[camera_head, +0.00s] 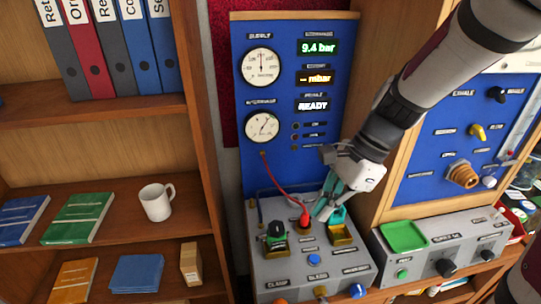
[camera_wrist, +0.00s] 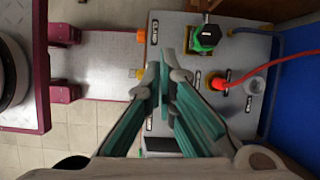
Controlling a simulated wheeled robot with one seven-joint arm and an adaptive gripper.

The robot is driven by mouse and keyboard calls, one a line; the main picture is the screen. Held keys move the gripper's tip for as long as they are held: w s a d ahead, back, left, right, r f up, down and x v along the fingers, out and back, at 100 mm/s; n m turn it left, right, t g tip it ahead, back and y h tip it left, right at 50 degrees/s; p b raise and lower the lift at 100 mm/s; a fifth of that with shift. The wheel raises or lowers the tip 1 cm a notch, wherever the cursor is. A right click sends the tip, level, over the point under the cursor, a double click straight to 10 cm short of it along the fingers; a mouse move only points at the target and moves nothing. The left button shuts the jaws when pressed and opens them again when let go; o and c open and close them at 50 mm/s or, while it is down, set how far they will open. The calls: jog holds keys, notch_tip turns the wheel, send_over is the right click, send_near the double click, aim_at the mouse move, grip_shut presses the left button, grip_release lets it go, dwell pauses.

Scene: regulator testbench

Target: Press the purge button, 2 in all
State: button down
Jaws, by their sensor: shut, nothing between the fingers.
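A grey console (camera_head: 262,272) stands at the foot of a blue gauge panel. On its top is a blue round button (camera_head: 314,259); the labels are too small to read, so I cannot tell which control is the purge button. A blue knob (camera_head: 358,291) and a yellow one (camera_head: 320,291) show at the front. My gripper (camera_head: 325,211) is shut and empty, pointing down over the back right of the console, beside the red plug. In the wrist view its teal fingers (camera_wrist: 166,75) are together beside a yellow-orange control (camera_wrist: 139,73). They hide part of the console.
A red plug (camera_head: 305,216) with a red hose and a black-and-green knob (camera_head: 277,234) stand close to my gripper. They show in the wrist view too. Displays above read 9.4 bar and READY (camera_head: 312,106). A shelf with a white mug (camera_head: 156,202) is left.

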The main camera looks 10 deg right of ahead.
jog(key=w+d+f+m+y, duration=0.1)
jog(key=w+f+m, duration=0.3)
jog(key=f+m, duration=0.4)
jog(key=shift+f+m+g+y, duration=0.3)
jog(key=shift+f+g+y, duration=0.1)
jog(key=shift+f+y, duration=0.35)
jog(key=b, duration=0.4)
send_over(312, 256)
notch_tip(312, 256, down, 7)
jog(key=shift+w, duration=0.1)
jog(key=shift+f+b, duration=0.5)
jog(key=shift+f, duration=0.35)
jog(key=shift+f, duration=0.4)
jog(key=shift+f+b, duration=0.35)
jog(key=shift+f, duration=0.1)
dwell(0.8)
dwell(0.3)
jog(key=shift+r+p, duration=0.65)
jog(key=shift+r, duration=0.25)
